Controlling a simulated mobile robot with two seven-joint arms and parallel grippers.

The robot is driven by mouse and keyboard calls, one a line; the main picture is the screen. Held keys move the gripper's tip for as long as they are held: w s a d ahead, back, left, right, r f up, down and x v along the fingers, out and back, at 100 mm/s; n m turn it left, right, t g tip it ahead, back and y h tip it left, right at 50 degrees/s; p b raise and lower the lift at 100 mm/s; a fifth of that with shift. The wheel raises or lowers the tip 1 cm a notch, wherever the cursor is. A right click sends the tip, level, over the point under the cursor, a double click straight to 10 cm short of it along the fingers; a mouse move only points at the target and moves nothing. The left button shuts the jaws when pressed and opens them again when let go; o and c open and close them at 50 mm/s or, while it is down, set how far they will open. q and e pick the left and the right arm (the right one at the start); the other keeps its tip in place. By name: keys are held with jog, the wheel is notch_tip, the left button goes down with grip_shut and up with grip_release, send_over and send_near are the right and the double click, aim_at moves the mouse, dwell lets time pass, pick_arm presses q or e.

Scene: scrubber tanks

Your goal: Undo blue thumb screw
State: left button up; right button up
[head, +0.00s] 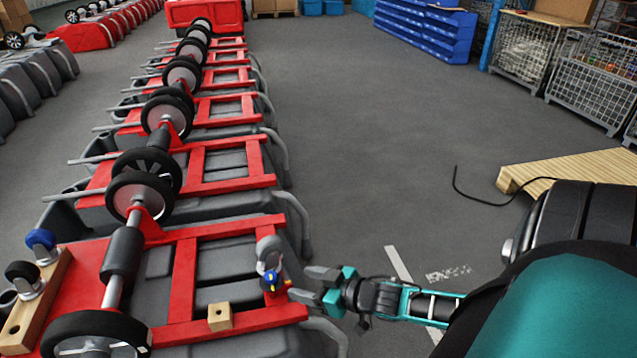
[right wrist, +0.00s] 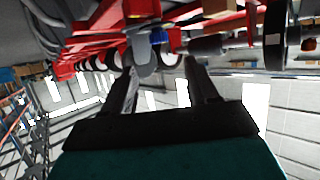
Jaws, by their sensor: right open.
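The blue thumb screw (head: 270,281) sits at the right edge of the nearest red frame (head: 185,280), just below a small grey caster wheel (head: 268,247). A small yellow mark shows on the blue part. My right gripper (head: 303,284) comes in from the right, open and empty, with its fingertips just right of the screw and apart from it as far as I can tell. In the right wrist view the two fingers (right wrist: 166,88) are spread, with the grey wheel (right wrist: 145,58) and the blue part (right wrist: 158,37) ahead of them. My left gripper is not in view.
A small wooden block (head: 219,317) lies on the red frame. A wooden board (head: 38,300) with blue and black casters is at the left. Several upturned tanks run back in a row. A wooden pallet (head: 570,170) stands at the right. Grey floor (head: 370,150) is clear between.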

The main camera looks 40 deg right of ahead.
jog(key=shift+p+v, duration=0.3)
jog(key=shift+v, duration=1.25)
